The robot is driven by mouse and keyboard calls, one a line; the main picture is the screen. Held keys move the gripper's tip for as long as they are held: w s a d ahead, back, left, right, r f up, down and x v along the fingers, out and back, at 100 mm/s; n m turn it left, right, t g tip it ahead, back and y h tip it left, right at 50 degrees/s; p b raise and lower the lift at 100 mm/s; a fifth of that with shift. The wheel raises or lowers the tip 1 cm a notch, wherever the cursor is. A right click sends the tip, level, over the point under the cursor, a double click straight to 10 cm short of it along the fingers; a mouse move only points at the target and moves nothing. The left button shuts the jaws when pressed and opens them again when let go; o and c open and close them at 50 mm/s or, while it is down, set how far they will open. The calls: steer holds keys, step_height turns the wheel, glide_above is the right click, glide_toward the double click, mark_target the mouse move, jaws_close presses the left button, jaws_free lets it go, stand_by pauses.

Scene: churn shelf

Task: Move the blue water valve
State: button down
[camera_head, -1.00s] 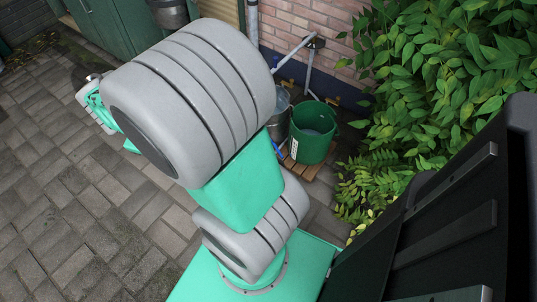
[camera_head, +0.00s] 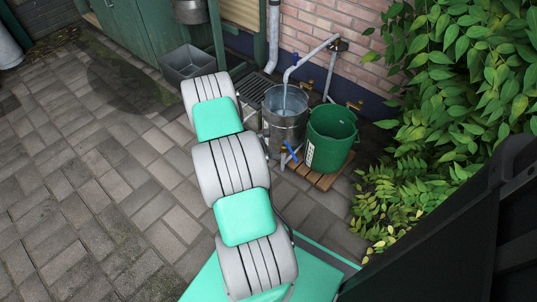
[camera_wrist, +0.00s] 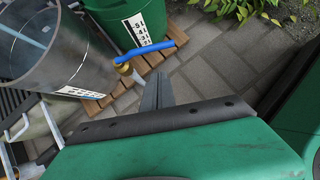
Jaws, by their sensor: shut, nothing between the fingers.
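The blue water valve (camera_head: 291,151) is a lever at the front of the metal bucket, beside the green bucket. In the wrist view the blue lever (camera_wrist: 145,50) sits on a brass fitting (camera_wrist: 123,68), and its long arm slants up to the right. My gripper (camera_wrist: 156,78) is shut and empty, with its fingertips below the lever in the picture; I cannot tell whether they touch it. In the head view my arm reaches toward the buckets and hides the gripper.
The metal bucket (camera_head: 285,125), under a pipe spout (camera_head: 302,58) with a water stream, and the green bucket (camera_head: 332,139) stand on a wooden pallet (camera_head: 325,181). Leafy plants (camera_head: 450,80) fill the right. Open paving (camera_head: 90,200) lies left.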

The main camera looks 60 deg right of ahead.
steer(key=s+d+f+b, duration=0.2)
steer(key=s+d, duration=0.1)
steer(key=d, duration=0.1)
steer(key=shift+d+f, duration=0.2)
steer(key=shift+f, duration=0.15)
steer(key=shift+s, duration=0.15)
